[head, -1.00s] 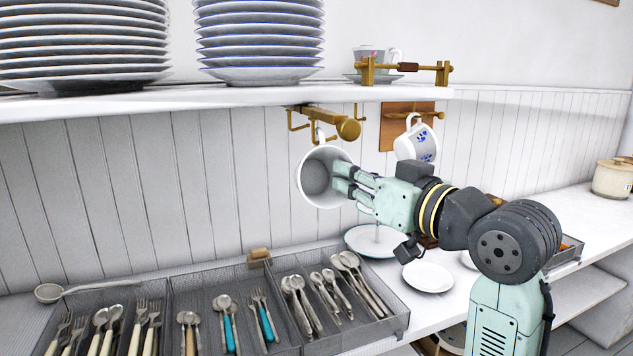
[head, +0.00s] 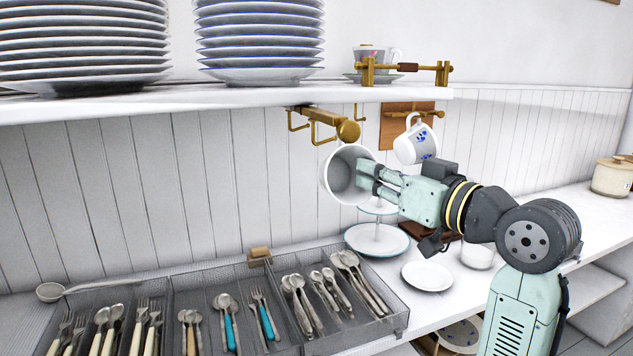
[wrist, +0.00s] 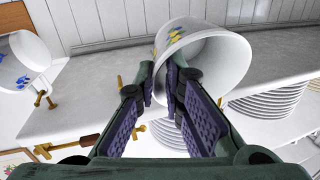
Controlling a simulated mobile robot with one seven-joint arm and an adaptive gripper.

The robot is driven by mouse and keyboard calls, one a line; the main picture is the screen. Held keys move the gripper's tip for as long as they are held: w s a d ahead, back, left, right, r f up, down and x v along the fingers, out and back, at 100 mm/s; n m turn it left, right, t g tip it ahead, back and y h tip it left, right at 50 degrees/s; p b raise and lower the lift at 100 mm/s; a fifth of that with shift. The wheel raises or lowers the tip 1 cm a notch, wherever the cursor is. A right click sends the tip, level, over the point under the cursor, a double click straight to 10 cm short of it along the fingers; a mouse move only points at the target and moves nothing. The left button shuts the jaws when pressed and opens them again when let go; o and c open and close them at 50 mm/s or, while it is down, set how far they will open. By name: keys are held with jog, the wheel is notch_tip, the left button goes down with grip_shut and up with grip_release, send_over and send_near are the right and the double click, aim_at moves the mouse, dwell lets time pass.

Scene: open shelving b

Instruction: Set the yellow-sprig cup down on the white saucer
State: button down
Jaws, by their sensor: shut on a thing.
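The yellow-sprig cup (head: 341,182) is white, tilted, with its open mouth facing the head camera. The wrist view shows yellow sprigs on its wall (wrist: 232,62). My gripper (head: 369,178) is shut on the cup's wall at the rim. In the wrist view, one finger of my gripper (wrist: 165,82) reaches inside the mouth and the other is outside. The cup hangs in the air below the shelf, clear of the brass hooks. The white saucer (head: 427,276) lies empty on the counter, below and to the right of the cup.
A blue-sprig cup (head: 414,147) hangs on a wooden hook board just right of my held cup. A tiered stand (head: 377,240) stands behind the saucer, a white cup (head: 477,257) to its right. A mesh cutlery tray (head: 250,300) fills the left. The shelf (head: 230,98) is overhead.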

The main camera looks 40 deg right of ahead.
jog(key=shift+s+d, duration=0.1)
jog(key=shift+d, duration=0.25)
jog(key=shift+s, duration=0.15)
jog(key=s+a, duration=0.2)
jog(key=s, duration=0.7)
jog(key=shift+s+a+b, duration=0.15)
jog(key=shift+s+b, duration=0.05)
jog(key=shift+b, duration=0.15)
dwell(1.4)
dwell(0.7)
